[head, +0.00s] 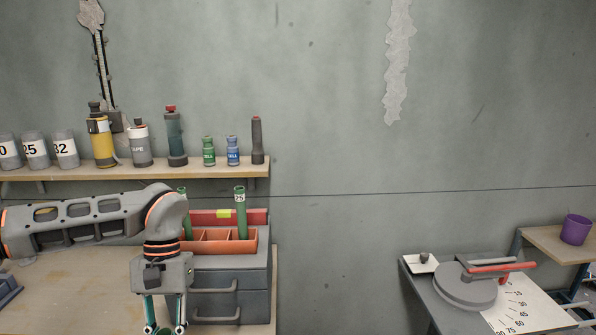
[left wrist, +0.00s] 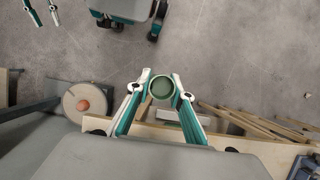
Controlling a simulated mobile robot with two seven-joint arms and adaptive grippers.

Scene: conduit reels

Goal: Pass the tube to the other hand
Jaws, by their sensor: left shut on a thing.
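My left gripper (head: 166,328) hangs fingers-down at the bottom edge of the head view, in front of the grey drawer unit. In the left wrist view its fingers (left wrist: 162,90) are shut on a green tube (left wrist: 162,87), seen end-on as a round dark-green end. The tube's length is hidden in this view. My right gripper (left wrist: 41,13) shows only in the left wrist view, at the top left corner, with its two fingers apart and nothing visible between them. It is well away from the tube.
An orange tray (head: 218,247) on the drawer unit (head: 228,280) holds two upright green tubes, one labelled 25 (head: 240,214). A shelf (head: 130,172) above carries cans and bottles. A table with a grey round device (head: 465,291) stands right. Floor between is open.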

